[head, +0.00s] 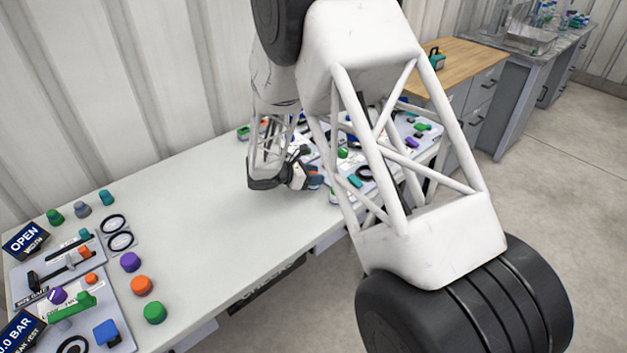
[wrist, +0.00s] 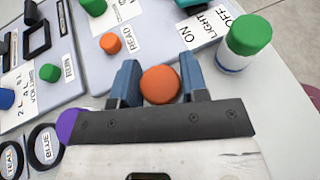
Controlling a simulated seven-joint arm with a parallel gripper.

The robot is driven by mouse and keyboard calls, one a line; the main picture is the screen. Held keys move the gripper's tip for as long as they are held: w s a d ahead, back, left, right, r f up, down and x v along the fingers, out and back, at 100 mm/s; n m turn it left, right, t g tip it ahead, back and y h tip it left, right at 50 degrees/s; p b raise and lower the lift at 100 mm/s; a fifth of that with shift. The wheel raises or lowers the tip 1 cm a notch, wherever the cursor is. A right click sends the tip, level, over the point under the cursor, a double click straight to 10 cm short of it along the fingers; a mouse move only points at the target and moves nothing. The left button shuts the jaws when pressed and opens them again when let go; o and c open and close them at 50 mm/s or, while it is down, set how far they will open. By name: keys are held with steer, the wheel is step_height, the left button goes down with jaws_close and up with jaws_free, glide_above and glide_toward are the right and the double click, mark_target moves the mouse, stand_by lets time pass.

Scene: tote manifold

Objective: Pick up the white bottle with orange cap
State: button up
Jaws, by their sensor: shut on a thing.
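The orange cap (wrist: 160,85) of the bottle shows from above between the two blue fingers of my gripper (wrist: 158,72) in the wrist view. The fingers are shut on it from both sides. The white body below the cap is hidden in that view. In the head view my gripper (head: 311,177) is low over the far part of the bench, with a small bit of orange at its fingers. I cannot tell whether the bottle is lifted or still rests on the bench.
A green-capped white bottle (wrist: 246,45) stands right of my gripper, and a purple cap (wrist: 67,127) shows at its left. Labelled panels with knobs (wrist: 110,43) lie just beyond. The middle of the white bench (head: 200,200) is clear.

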steer(key=shift+r, duration=1.6)
steer(key=shift+s+d+r, duration=0.1)
steer(key=shift+s+r, duration=0.1)
steer(key=shift+s, duration=0.05)
steer(key=s+d+r, duration=0.1)
steer(key=s+d, duration=0.3)
steer(key=s, duration=1)
steer(key=shift+s+d+r, duration=0.2)
steer(key=shift+s, duration=0.2)
steer(key=shift+w+a, duration=0.1)
